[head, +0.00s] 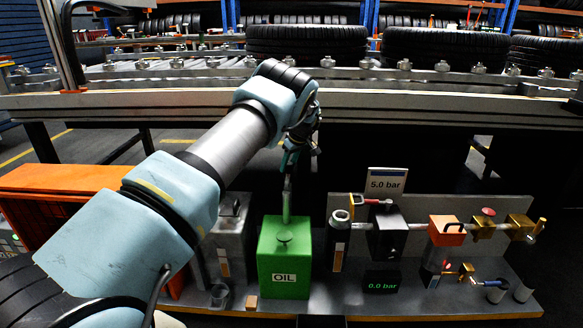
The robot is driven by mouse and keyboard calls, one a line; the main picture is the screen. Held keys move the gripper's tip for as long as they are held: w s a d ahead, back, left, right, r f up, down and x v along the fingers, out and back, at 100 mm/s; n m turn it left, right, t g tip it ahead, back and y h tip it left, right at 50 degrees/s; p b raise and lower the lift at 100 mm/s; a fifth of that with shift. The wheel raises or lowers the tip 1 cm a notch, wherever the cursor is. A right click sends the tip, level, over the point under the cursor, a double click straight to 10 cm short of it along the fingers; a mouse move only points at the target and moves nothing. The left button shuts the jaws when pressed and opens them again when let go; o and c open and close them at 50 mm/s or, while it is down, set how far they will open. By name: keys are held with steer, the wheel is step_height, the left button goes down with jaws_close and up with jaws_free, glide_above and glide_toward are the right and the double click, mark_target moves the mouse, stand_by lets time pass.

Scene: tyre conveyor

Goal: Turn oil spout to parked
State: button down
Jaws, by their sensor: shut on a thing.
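The green oil can (283,270), labelled OIL, stands on the bench in the middle of the head view, with a round green cap on top. Its thin green spout (287,202) rises near the back of the can, about upright in this view. My gripper (291,158) is above the can, shut on the upper part of the spout. My wrist and the fingers cover the spout's top end, and I cannot make out which way it points.
A grey panel (345,212) with a black valve block (385,235), orange block (446,231) and brass fittings (519,226) stands at right. An orange crate (70,178) is at left. The conveyor (420,104) with tyres (307,42) runs behind.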

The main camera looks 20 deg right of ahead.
steer(key=shift+a, duration=0.1)
stand_by(0.4)
steer(key=shift+c, duration=2.3)
jaws_free()
steer(key=v, duration=1)
steer(key=shift+r+p, duration=0.3)
steer(key=shift+r, duration=0.05)
